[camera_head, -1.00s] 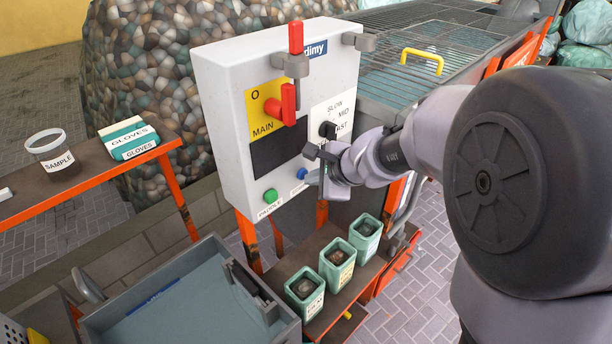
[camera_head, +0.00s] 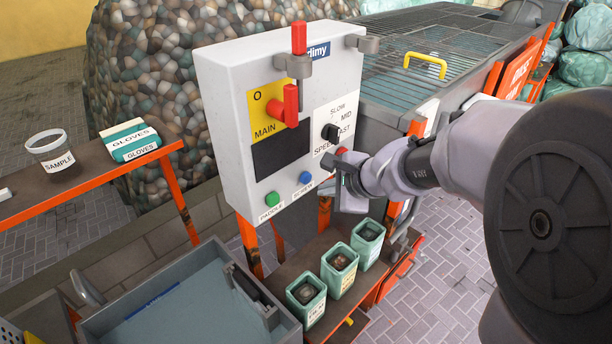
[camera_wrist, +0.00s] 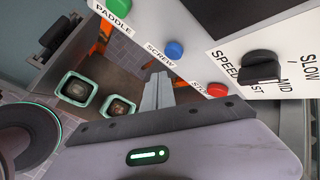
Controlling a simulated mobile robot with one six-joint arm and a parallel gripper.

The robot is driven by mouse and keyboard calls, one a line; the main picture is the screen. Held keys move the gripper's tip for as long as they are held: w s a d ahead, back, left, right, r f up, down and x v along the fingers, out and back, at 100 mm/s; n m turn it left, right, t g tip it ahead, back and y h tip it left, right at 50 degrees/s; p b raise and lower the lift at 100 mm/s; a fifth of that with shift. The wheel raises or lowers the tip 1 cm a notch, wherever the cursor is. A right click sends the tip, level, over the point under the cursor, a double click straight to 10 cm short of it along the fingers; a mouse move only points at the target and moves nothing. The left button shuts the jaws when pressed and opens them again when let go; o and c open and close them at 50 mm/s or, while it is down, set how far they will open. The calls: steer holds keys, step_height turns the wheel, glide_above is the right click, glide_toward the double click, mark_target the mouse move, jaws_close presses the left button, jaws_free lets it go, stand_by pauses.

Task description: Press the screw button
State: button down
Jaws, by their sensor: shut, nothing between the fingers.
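The control panel (camera_head: 232,110) is a light grey box with labelled controls. The blue screw button (camera_head: 305,177) sits on its lower face, above the label SCREW; it also shows in the wrist view (camera_wrist: 174,50). The green paddle button (camera_head: 272,198) is to its left, and the red stop button (camera_head: 341,152) is to its right, partly behind my gripper. My gripper (camera_head: 343,172) is shut and empty, to the right of the blue button and apart from it. In the wrist view my gripper's closed fingers (camera_wrist: 158,90) point just below the blue button.
A black speed knob (camera_head: 330,132) and a red main switch (camera_head: 288,107) stick out of the panel. Several green bins (camera_head: 338,270) stand on a shelf below. A grey tray (camera_head: 170,305) is at the lower left. Free space lies before the panel's lower face.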

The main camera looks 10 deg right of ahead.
steer(key=s+d, duration=0.2)
steer(key=shift+s+b, duration=0.3)
steer(key=shift+s, duration=0.05)
stand_by(0.4)
steer(key=s+a+r+n+g, duration=0.1)
steer(key=s+a+r+n, duration=0.3)
steer(key=s+a+n, duration=0.4)
steer(key=s+d+n, duration=0.1)
steer(key=s+n, duration=0.2)
steer(key=s, duration=0.4)
steer(key=s+d+n+g+h, duration=0.1)
steer(key=s+d+n, duration=0.1)
steer(key=s, duration=0.6)
steer(key=shift+s+n+h, duration=0.2)
steer(key=shift+n+h, duration=0.1)
steer(key=shift+n, duration=0.4)
